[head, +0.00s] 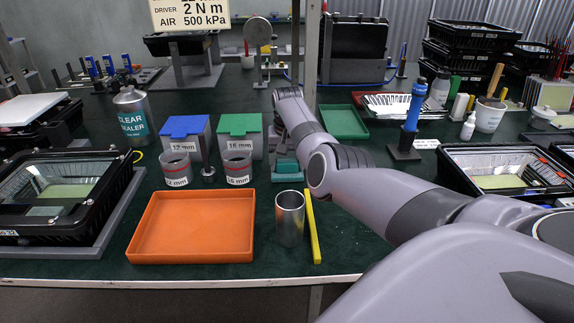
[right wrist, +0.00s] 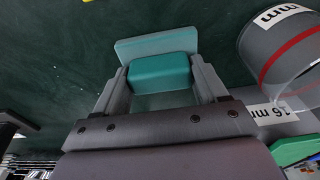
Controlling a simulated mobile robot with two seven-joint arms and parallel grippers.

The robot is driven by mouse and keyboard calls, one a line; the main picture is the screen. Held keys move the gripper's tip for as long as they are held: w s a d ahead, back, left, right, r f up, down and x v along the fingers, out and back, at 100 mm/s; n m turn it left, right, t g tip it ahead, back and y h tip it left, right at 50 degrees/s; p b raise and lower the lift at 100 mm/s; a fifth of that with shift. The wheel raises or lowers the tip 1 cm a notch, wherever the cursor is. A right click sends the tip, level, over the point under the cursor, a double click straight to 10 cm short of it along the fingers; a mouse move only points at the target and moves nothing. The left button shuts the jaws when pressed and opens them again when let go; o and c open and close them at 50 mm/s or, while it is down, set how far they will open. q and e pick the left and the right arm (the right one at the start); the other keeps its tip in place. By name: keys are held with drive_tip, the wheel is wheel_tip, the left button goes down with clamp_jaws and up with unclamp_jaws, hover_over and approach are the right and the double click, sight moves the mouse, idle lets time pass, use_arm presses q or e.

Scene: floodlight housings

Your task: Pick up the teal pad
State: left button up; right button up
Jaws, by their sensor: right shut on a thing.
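The teal pad (head: 287,168) is just right of the marked cups in the head view, largely covered by my right arm. In the right wrist view the teal pad (right wrist: 160,72) is a darker teal block with a paler flat plate along its far side. My right gripper (right wrist: 163,82) is shut on it, one finger at each side of the block. In the head view my right gripper (head: 285,158) is partly hidden by its own arm. I cannot tell whether the pad is clear of the table. My left gripper is not in view.
The 16 mm cup (head: 238,168) stands close left of the pad, before the green-lidded bin (head: 240,130). An orange tray (head: 192,228), a metal cylinder (head: 290,218) and a yellow bar (head: 313,228) lie nearer the front edge. A green tray (head: 345,122) is behind.

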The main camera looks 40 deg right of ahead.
sight(287, 161)
wheel_tip(287, 161, up, 20)
drive_tip(key=p, duration=0.1)
drive_tip(key=shift+f+p, duration=0.2)
drive_tip(key=shift+p, duration=0.15)
drive_tip(key=shift+o, duration=0.7)
drive_tip(key=shift+f, duration=0.1)
